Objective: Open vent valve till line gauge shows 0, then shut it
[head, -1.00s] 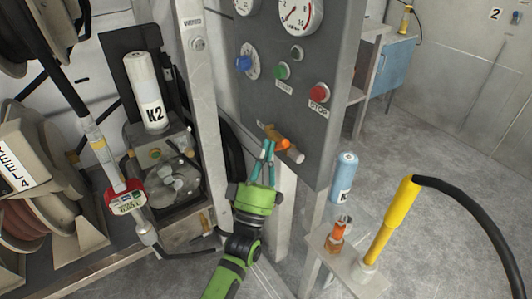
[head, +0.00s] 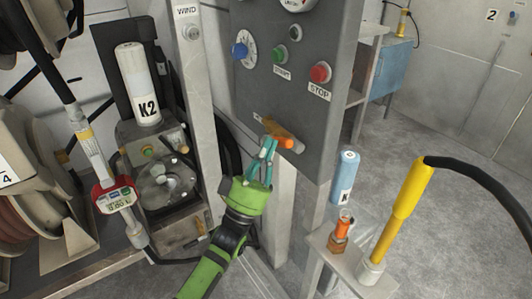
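The vent valve's orange handle (head: 281,140) is low on the grey panel (head: 285,100), above its lower edge. My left gripper (head: 267,150), green with teal fingers, is up at the handle, with its fingertips overlapping the handle's left part. A gap shows between the fingers lower down. Whether they grip the handle is unclear. A round gauge (head: 297,3) is cut off by the top edge of the view, and its needle cannot be read. My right gripper is out of view.
A green START button (head: 279,56), red STOP button (head: 320,72) and blue knob (head: 240,50) sit above the handle. A yellow-handled hose tool (head: 408,200), blue cylinder (head: 345,176) and orange-topped fitting (head: 342,230) are at right. The K2 pump unit (head: 143,90) is left.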

